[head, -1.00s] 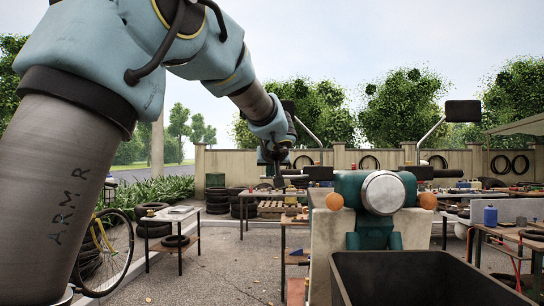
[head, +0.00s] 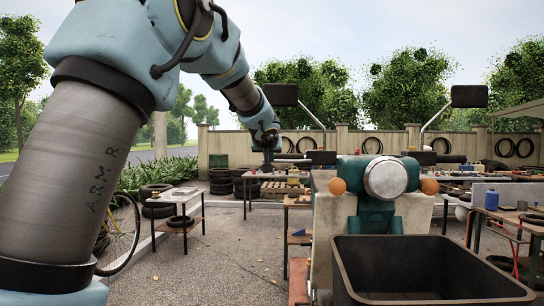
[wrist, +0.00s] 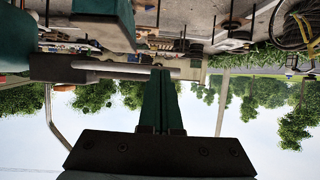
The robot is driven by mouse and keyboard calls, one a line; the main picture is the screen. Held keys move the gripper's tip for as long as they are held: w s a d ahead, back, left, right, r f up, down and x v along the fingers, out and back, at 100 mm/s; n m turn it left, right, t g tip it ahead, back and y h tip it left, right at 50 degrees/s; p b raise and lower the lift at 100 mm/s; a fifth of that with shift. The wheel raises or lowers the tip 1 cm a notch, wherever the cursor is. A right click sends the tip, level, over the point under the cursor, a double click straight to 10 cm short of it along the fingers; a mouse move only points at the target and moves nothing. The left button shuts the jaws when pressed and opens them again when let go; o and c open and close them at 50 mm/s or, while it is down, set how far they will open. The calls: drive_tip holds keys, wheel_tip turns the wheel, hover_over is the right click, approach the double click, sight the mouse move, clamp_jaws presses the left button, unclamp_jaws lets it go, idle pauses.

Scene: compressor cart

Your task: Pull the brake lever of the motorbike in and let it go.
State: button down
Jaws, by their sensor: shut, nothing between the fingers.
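The motorbike's front shows in the head view, with a round headlight (head: 385,178), orange indicators and two mirrors on stalks. Its dark left-hand grip (head: 320,157) points toward my gripper (head: 267,164), which hangs just left of it. The wrist view is upside down. There my gripper (wrist: 160,76) has its two green fingers closed together with nothing between them. A pale thin bar (wrist: 115,72), seemingly the brake lever, runs beside the dark grip (wrist: 58,67) and passes behind or at the fingertips. I cannot tell whether they touch it.
A black open bin (head: 430,268) stands in front of the motorbike. A mirror (head: 281,95) rises above my gripper. A small table (head: 175,196) and a bicycle (head: 122,230) stand at left. Crowded work tables (head: 510,222) are at right. The paved floor at centre left is clear.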

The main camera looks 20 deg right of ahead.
drive_tip(key=shift+w+a+r, duration=0.1)
drive_tip(key=shift+w+r, duration=0.1)
drive_tip(key=shift+w, duration=0.2)
